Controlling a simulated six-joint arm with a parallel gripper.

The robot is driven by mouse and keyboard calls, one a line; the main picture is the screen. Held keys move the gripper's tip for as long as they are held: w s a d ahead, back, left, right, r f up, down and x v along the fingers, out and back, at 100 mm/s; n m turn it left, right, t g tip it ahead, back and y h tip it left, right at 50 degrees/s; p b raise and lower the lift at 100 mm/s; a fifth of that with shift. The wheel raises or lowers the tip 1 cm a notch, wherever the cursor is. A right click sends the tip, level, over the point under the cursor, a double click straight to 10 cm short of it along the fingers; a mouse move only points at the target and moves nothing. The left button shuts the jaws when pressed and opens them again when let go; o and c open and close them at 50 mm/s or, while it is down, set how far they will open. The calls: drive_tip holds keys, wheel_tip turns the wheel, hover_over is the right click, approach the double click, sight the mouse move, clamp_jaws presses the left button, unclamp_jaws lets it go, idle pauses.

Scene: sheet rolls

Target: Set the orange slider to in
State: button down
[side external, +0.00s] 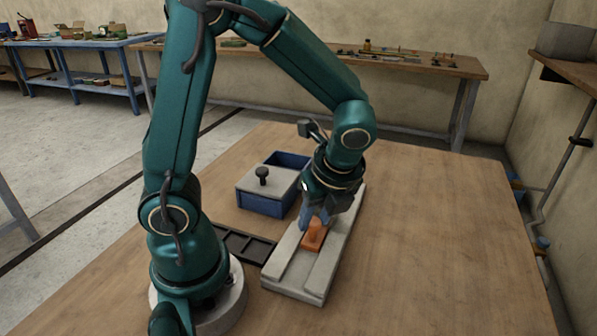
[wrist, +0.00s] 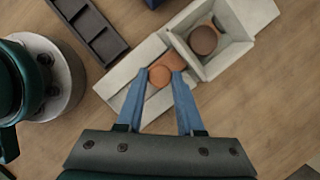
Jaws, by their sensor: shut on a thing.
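The orange slider (side external: 313,239) sits in the groove of a pale grey track board (side external: 293,283) on the table. In the wrist view a pale open box (wrist: 243,15) stands at the upper right end of the board, with a brown round piece inside. The gripper mostly hides that end in the side view.
A blue box (side external: 257,203) with a grey lid and black knob stands behind and left of the board. A dark compartment tray (side external: 240,245) lies left of the board. The table (side external: 430,240) is clear to the right.

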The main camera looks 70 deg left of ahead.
drive_tip(key=c, duration=0.5)
unclamp_jaws()
drive_tip(key=shift+w+a, duration=0.15)
drive_tip(key=shift+r, duration=0.1)
drive_tip(key=shift+v, duration=2.5)
drive_tip(key=s+d+r+n+t+h, duration=0.1)
drive_tip(key=n+t, duration=0.1)
drive_tip(key=n, duration=0.4)
drive_tip(key=s+d+r+n+t+h, duration=0.1)
drive_tip(key=s+n+h, duration=0.1)
drive_tip(key=n, duration=0.4)
drive_tip(key=s+d+r+n+t+h, duration=0.1)
drive_tip(key=s+d+r+n+t, duration=0.1)
drive_tip(key=n, duration=0.4)
drive_tip(key=shift+s+r+t, duration=0.1)
drive_tip(key=shift+s+t, duration=0.1)
drive_tip(key=shift+t, duration=0.1)
